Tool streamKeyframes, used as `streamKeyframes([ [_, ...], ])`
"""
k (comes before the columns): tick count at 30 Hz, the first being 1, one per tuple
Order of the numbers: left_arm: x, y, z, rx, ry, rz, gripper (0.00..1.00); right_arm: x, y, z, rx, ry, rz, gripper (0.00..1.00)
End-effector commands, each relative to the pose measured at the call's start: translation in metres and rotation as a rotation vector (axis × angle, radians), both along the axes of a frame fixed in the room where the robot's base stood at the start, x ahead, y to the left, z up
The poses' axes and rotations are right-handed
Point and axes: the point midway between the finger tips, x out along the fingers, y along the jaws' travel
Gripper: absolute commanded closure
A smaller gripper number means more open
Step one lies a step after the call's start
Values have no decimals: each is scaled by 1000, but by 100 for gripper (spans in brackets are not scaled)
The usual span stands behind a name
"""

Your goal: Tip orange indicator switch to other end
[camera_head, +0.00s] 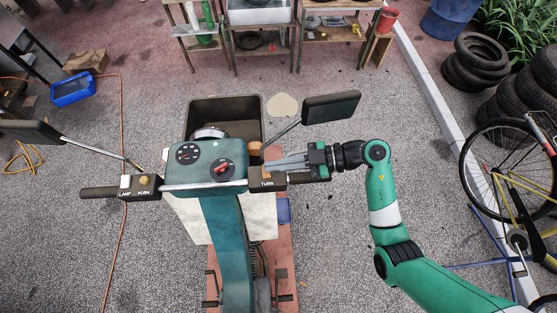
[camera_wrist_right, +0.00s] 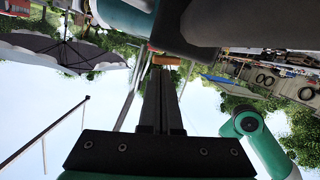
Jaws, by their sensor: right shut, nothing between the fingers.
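The dark switch box marked TURN (camera_head: 267,184) sits on the right side of the handlebar. A rounded orange piece (camera_head: 255,149) shows just behind it, near the foot of the right mirror's stalk. My right gripper (camera_head: 267,166) reaches in from the right, shut and empty, its fingertips just above and behind the TURN box. In the right wrist view, a small orange piece (camera_wrist_right: 165,60) lies just beyond the shut fingertips (camera_wrist_right: 161,72); I cannot tell whether they touch. The orange switch's tilt cannot be made out. My left gripper is not in view.
The teal console (camera_head: 205,165) with a red knob stands left of the fingers. The right mirror (camera_head: 331,107) rises close behind my right gripper. A left switch box (camera_head: 140,187) marked LAMP and HORN sits across the handlebar.

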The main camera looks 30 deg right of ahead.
Motion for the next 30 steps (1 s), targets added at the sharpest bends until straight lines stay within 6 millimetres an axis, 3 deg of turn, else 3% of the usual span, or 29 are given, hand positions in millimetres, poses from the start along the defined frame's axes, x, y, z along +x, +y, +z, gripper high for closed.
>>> streamKeyframes([
  [8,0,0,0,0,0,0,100,1,-1,-2,12,22,0,100],
  [17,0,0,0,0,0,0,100,7,-4,-11,164,305,-1,100],
  [30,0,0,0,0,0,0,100,5,-4,-12,162,306,4,100],
])
